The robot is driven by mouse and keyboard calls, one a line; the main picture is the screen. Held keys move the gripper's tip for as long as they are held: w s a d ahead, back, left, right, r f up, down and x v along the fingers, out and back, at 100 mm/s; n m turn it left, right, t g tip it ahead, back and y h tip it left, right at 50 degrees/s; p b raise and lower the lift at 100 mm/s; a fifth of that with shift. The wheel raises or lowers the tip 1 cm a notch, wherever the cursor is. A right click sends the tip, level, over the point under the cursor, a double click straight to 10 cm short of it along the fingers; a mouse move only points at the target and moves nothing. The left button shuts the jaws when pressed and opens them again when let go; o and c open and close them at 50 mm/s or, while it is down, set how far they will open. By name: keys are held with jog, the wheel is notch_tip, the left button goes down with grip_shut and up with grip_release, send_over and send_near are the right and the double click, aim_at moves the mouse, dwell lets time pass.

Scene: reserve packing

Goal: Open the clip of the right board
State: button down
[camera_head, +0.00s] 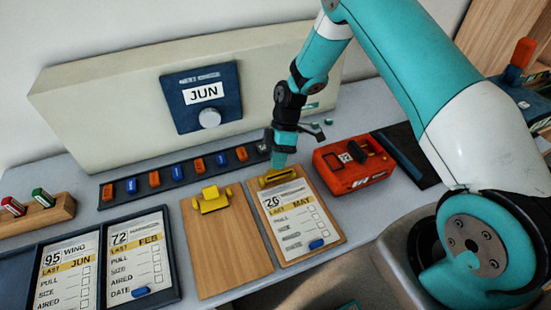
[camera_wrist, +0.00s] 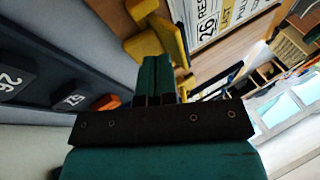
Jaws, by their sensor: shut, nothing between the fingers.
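The right board (camera_head: 308,258) is a wooden clipboard holding a white sheet (camera_head: 290,212) marked 26 and LAST MAY. Its yellow clip (camera_head: 272,181) sits at the board's top edge, over the sheet's top. My gripper (camera_head: 279,164) points down at this clip, at its back side, and partly hides it. In the wrist view the shut, empty green fingers (camera_wrist: 154,75) are close beside the yellow clip (camera_wrist: 143,47); I cannot tell whether they touch. The sheet (camera_wrist: 207,17) shows beyond. A blue piece (camera_head: 317,244) lies low on the sheet.
The left board (camera_head: 232,250) is bare, with a yellow clip (camera_head: 210,201). A red box (camera_head: 352,178) stands close on the right. A dark strip of coloured blocks (camera_head: 185,174) lies behind, before a beige panel with a JUN dial (camera_head: 203,98). A framed sheet tray (camera_head: 168,245) lies left.

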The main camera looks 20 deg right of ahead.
jog(key=shift+r+p, duration=0.3)
jog(key=shift+r, duration=0.1)
jog(key=r, duration=0.1)
jog(key=r+p, duration=0.2)
jog(key=shift+w, duration=0.25)
jog(key=w+d+r+b, duration=0.3)
jog(key=w+r, duration=0.3)
jog(key=shift+w+d+r, duration=0.2)
jog(key=shift+w+r, duration=0.1)
jog(key=shift+w, duration=0.1)
jog(key=shift+r, duration=0.1)
